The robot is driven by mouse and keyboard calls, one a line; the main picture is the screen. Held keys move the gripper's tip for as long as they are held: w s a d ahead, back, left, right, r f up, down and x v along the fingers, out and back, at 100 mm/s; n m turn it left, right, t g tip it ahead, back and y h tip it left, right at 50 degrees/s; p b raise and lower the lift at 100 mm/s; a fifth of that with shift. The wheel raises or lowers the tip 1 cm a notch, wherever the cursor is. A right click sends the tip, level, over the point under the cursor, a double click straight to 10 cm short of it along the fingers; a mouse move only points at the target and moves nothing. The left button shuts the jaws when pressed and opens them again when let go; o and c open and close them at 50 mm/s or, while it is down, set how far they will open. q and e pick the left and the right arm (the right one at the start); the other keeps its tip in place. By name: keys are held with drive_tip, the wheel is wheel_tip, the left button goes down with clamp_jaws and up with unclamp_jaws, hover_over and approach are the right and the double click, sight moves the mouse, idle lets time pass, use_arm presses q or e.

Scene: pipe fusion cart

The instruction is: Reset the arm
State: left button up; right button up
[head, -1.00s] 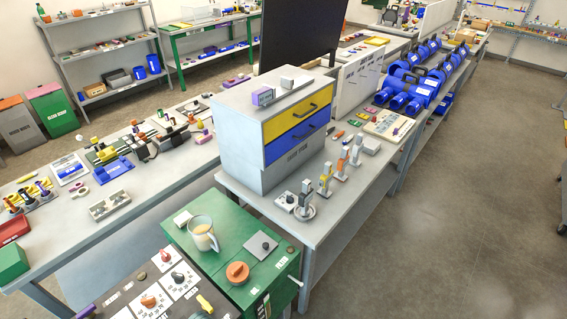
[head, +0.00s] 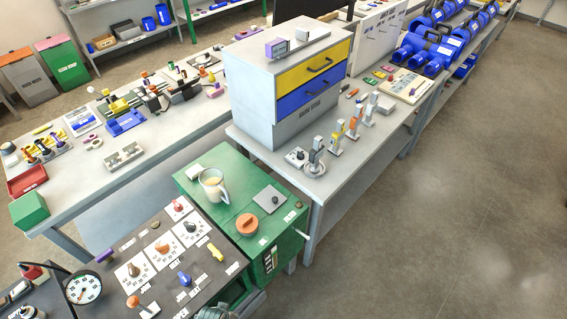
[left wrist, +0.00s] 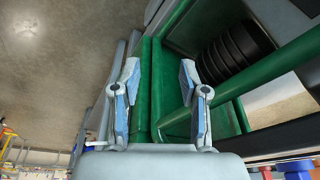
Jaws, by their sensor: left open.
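My left gripper (left wrist: 158,95) shows in the left wrist view with its two fingers spread apart and nothing between them. Beyond the fingers are green metal parts, a green bar (left wrist: 255,85) and a black ribbed cylinder (left wrist: 235,52). I cannot tell if the fingers touch any of these. Neither arm nor gripper shows in the head view. My right gripper is in no view.
A green cabinet (head: 197,187) carries a mug (head: 213,184) and an orange knob (head: 247,224). A dark panel with knobs (head: 203,267) stands in front. A grey drawer unit (head: 249,92) sits on the bench behind. Open floor (head: 470,210) lies at right.

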use_arm(q)
drive_tip(key=s+a+f+g, duration=0.1)
drive_tip(key=s+f, duration=0.3)
drive_tip(key=f, duration=0.7)
drive_tip(key=s+f, duration=0.4)
drive_tip(key=f, duration=0.7)
drive_tip(key=s+a+f, duration=0.1)
drive_tip(key=s+f, duration=0.3)
drive_tip(key=s, duration=0.2)
drive_tip(key=s+a+f+g, duration=0.1)
drive_tip(key=s+f, duration=0.3)
drive_tip(key=s, duration=0.3)
drive_tip(key=shift+a+f, duration=0.2)
drive_tip(key=shift+a, duration=0.05)
drive_tip(key=shift+s, duration=0.1)
